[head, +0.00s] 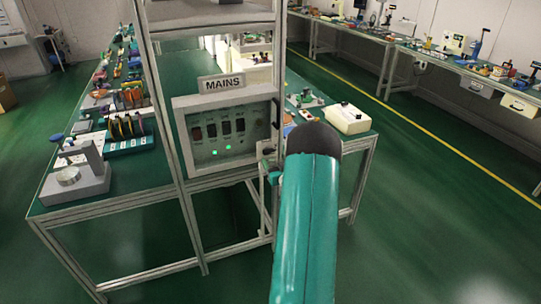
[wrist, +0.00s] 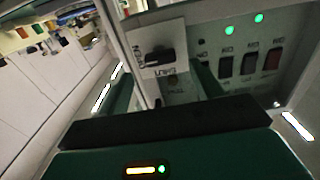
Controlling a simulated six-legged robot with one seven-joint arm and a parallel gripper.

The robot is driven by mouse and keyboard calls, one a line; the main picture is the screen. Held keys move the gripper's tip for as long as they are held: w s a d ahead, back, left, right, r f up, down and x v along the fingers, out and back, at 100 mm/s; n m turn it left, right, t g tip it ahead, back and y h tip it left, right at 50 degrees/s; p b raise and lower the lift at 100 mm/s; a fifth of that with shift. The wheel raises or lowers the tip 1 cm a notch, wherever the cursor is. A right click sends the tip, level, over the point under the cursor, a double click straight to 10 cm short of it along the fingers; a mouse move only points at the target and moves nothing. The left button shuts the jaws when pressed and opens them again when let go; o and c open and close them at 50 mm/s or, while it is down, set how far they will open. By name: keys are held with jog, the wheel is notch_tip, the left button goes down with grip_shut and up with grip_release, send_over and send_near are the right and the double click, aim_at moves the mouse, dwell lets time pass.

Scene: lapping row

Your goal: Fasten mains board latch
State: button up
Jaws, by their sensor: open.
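The mains board (head: 183,112) is a pale grey box on the metal frame, under a MAINS sign (head: 222,83). Its latch is a black knob (wrist: 158,57) on a pale plate at the board's right edge; it also shows in the head view (head: 266,148). The wrist view shows the board upside down. My gripper (wrist: 165,88) is open, with one teal finger on each side just short of the latch plate. I see nothing between the fingers, and no clear contact with the knob. In the head view my arm hides most of my gripper.
Several switches, one of them reddish (wrist: 273,59), and two lit green lamps (wrist: 228,30) sit beside the latch. A metal post (head: 178,170) stands left of the board. Benches with tools (head: 125,100) stand behind and left. Green floor (head: 430,230) is clear at the right.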

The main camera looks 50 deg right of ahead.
aim_at(270, 153)
jog(key=x, duration=0.5)
jog(key=shift+c, duration=0.4)
